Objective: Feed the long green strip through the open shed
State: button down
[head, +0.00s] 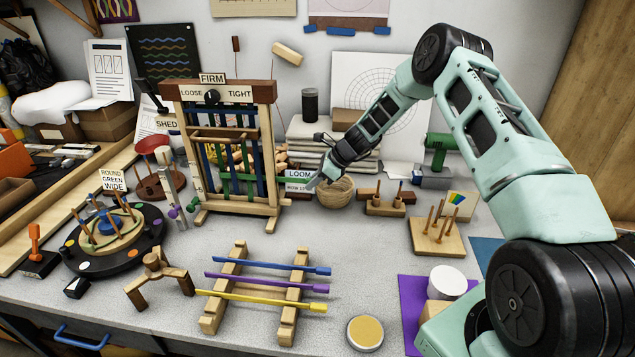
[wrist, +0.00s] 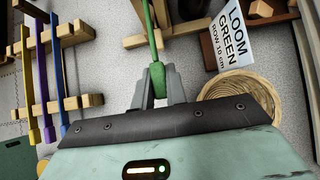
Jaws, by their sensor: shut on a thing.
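My gripper (head: 314,184) is just right of the wooden loom (head: 271,120), at about the height of its lower opening. In the wrist view my gripper (wrist: 158,92) is shut on the thick end of the long green strip (wrist: 157,75). The strip runs away from the jaws toward the loom. In the head view the green strip (head: 297,180) shows in front of the loom card, and green also shows across the upright blue and green strips. I cannot tell exactly how far its tip reaches. The lever by the SHED label (head: 166,124) is at the loom's left.
A rack (head: 236,258) in front holds blue, purple and yellow strips. A round basket (head: 335,191) stands close to my gripper, beside the LOOM GREEN card (wrist: 235,35). Peg blocks (head: 437,238) stand at right, and a black turntable (head: 75,257) at left. The bench between the loom and rack is clear.

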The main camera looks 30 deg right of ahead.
aim_at(285, 179)
jog(key=shift+w+a, duration=0.65)
jog(key=shift+a, duration=0.15)
jog(key=shift+a, duration=0.1)
jog(key=shift+w+a, duration=0.7)
jog(key=shift+a, duration=0.15)
jog(key=shift+w+a, duration=0.65)
jog(key=shift+a, duration=0.2)
jog(key=shift+a, duration=0.1)
jog(key=shift+w+a, duration=0.7)
jog(key=shift+a, duration=0.15)
jog(key=c, duration=1.3)
grip_release()
jog(key=shift+c, duration=0.2)
jog(key=shift+d, duration=0.1)
